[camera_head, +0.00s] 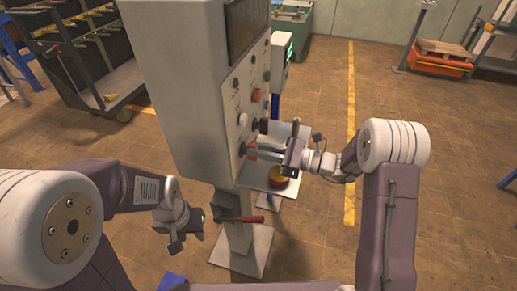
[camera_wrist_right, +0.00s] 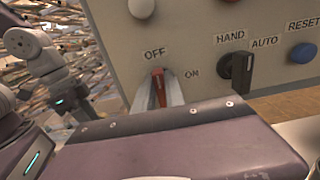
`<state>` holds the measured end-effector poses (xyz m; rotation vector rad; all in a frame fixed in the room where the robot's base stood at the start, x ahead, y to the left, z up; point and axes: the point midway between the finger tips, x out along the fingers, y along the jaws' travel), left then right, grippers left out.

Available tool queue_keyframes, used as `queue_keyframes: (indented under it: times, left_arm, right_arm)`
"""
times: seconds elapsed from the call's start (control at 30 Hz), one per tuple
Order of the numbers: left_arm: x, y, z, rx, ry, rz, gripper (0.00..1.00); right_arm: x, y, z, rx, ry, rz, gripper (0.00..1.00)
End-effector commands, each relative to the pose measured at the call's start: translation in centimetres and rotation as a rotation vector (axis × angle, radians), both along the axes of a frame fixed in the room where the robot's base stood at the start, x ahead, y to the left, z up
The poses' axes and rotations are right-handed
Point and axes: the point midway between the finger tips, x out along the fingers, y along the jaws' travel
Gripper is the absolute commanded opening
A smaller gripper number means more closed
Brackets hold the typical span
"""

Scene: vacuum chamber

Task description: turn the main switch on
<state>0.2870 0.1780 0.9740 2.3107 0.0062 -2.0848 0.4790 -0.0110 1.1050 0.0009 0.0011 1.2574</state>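The main switch is a small red handle (camera_wrist_right: 158,88) on the grey panel, between the OFF and ON labels in the right wrist view. It stands nearly upright, leaning slightly towards OFF. My right gripper (camera_head: 254,150) is at the panel's lower part, its fingers pointing at the switch. In the right wrist view pale finger surfaces lie on both sides of the handle; whether they press on it is unclear.
The tall grey cabinet (camera_head: 175,85) carries several buttons. Right of the switch are a black HAND/AUTO selector (camera_wrist_right: 238,74) and a blue RESET button (camera_wrist_right: 303,53). A small shelf (camera_head: 262,178) with a yellow and red item (camera_head: 281,180) lies below.

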Motion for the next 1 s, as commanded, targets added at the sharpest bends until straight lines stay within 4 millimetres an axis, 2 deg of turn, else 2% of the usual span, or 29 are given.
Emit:
queue_keyframes:
  times: [0.27, 0.47, 1.0]
  left_arm:
    - [0.0, 0.0, 0.1, 0.000, 0.000, 0.000, 0.36]
    - [0.0, 0.0, 1.0, 0.000, 0.000, 0.000, 0.36]
    - [0.0, 0.0, 6.5, 0.000, 0.000, 0.000, 0.36]
  right_arm:
    - [0.0, 0.0, 0.1, 0.002, 0.003, -0.001, 0.00]
    - [0.1, -0.1, 0.4, 0.020, 0.056, -0.001, 0.00]
    - [0.8, -0.3, 0.4, 0.161, 0.487, -0.001, 0.00]
